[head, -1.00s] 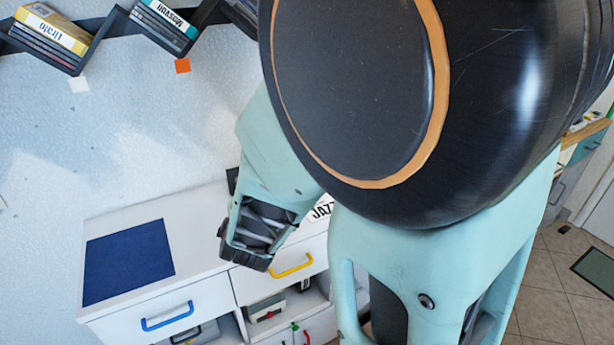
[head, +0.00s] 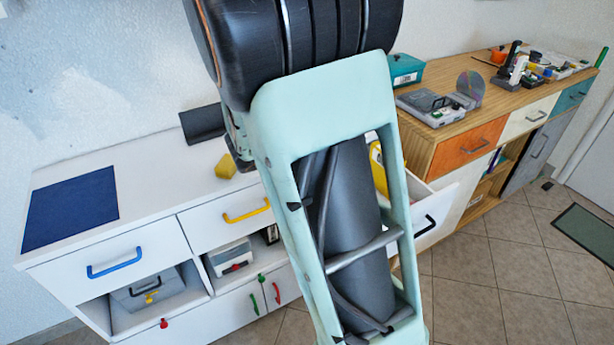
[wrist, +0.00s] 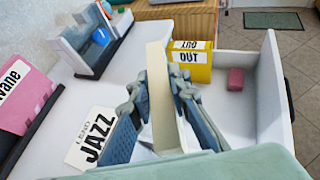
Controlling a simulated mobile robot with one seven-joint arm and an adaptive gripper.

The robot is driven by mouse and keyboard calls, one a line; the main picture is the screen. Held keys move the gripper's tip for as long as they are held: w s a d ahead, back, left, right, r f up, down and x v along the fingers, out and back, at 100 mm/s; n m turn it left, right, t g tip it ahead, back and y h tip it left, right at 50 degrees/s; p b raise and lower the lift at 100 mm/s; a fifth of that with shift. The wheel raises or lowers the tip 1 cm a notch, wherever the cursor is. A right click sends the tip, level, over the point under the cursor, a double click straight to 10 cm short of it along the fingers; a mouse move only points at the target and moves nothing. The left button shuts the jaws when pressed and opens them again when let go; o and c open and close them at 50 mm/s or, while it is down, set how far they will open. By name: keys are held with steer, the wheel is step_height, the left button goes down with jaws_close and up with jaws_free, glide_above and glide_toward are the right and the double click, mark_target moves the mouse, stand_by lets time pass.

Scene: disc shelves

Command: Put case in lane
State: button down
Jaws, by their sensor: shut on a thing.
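In the wrist view my gripper (wrist: 155,112) is shut on a thin cream case (wrist: 160,95), seen edge-on and standing upright between the two fingers. The case is above the white counter, beside an open white drawer (wrist: 272,100); whether it touches anything below is hidden. A pink case (wrist: 22,98) lettered "Wane" leans in a black holder (wrist: 30,135) at the left. A white "JAZZ" label (wrist: 93,135) lies on the counter left of my gripper. In the head view my arm hides the gripper and the held case. No wall lane shows in the present views.
A yellow "OUT" box (wrist: 190,62) and a pink block (wrist: 235,79) are in the open drawer. A clear-sided holder (wrist: 90,45) stands at the back left. In the head view, a blue mat (head: 70,208) lies on the counter (head: 150,180), and a wooden cabinet (head: 440,150) stands right.

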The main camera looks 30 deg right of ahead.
steer(key=s+d+f+m+g+h+b, duration=0.1)
steer(key=s+d+f+m+g+b, duration=0.3)
steer(key=d+f, duration=0.3)
step_height(320, 180, down, 10)
steer(key=s+g+b, duration=0.1)
steer(key=b, duration=0.1)
steer(key=shift+s+d+f+m, duration=0.15)
steer(key=shift+s+m, duration=0.05)
steer(key=shift+m, duration=0.2)
steer(key=shift+f, duration=0.1)
steer(key=c, duration=2.3)
jaws_free()
steer(key=shift+f+b, duration=0.15)
steer(key=shift+b, duration=0.15)
steer(key=o, duration=0.5)
